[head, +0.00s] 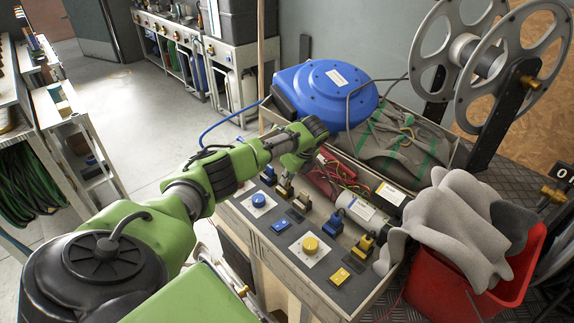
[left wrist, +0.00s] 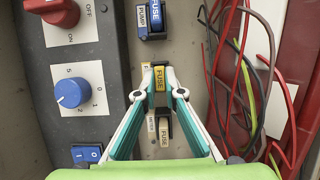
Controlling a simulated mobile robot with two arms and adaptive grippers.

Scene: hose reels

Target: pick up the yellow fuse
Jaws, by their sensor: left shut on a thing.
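The yellow fuse (left wrist: 159,79) stands between the fingertips of my left gripper (left wrist: 160,88) in the left wrist view. The fingers are shut on its sides. Its base is partly hidden, and I cannot tell whether it sits in its holder. In the head view, my left gripper (head: 287,172) reaches down at the far row of fuses on the workbench, with the yellow fuse (head: 285,187) low at its tips. A blue pump fuse (left wrist: 155,18) is beyond it, and a beige fuse (left wrist: 164,132) is nearer, between the finger bases. My right gripper is not in view.
Red and black wires (left wrist: 240,70) run close on the right. A dark panel with a blue knob (left wrist: 71,93) and red knob (left wrist: 58,12) lies left. A blue hose reel (head: 325,95) stands behind; a red bucket (head: 480,290) stands right.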

